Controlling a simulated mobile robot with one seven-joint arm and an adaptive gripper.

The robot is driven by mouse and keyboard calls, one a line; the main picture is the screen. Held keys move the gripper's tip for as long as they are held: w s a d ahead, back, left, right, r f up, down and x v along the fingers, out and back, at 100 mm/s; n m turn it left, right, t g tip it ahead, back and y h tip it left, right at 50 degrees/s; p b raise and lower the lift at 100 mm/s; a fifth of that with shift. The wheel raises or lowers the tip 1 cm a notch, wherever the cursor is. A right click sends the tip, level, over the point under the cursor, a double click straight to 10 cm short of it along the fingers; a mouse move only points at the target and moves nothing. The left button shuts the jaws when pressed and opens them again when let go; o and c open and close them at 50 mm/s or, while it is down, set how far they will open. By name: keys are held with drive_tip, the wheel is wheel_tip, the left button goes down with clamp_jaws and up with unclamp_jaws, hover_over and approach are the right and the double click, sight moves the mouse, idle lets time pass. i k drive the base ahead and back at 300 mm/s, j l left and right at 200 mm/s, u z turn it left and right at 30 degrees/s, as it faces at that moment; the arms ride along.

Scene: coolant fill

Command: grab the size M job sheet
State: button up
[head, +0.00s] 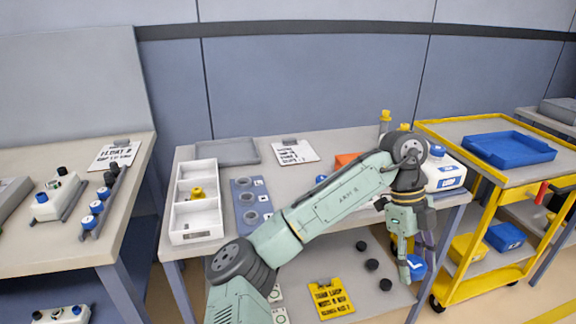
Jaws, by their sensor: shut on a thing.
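A white job sheet on a clipboard (295,152) lies at the back of the middle bench. Another white sheet on a clipboard (116,154) lies on the left bench. A yellow sheet with dark lettering (331,299) lies on the lower shelf of the middle bench. The size marks are too small to read, so I cannot tell which is size M. My gripper (416,262) points down at the right front of the middle bench, away from all three sheets. It is shut on a small blue piece with a white mark (416,268), partly hidden by the fingers.
A yellow cart (486,178) with a blue tray (508,149) stands close on the right. My arm crosses the bench front.

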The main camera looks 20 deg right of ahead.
sight(290, 151)
drive_tip(key=i, duration=1.15)
drive_tip(key=i+l+u, duration=0.1)
drive_tip(key=l, duration=0.35)
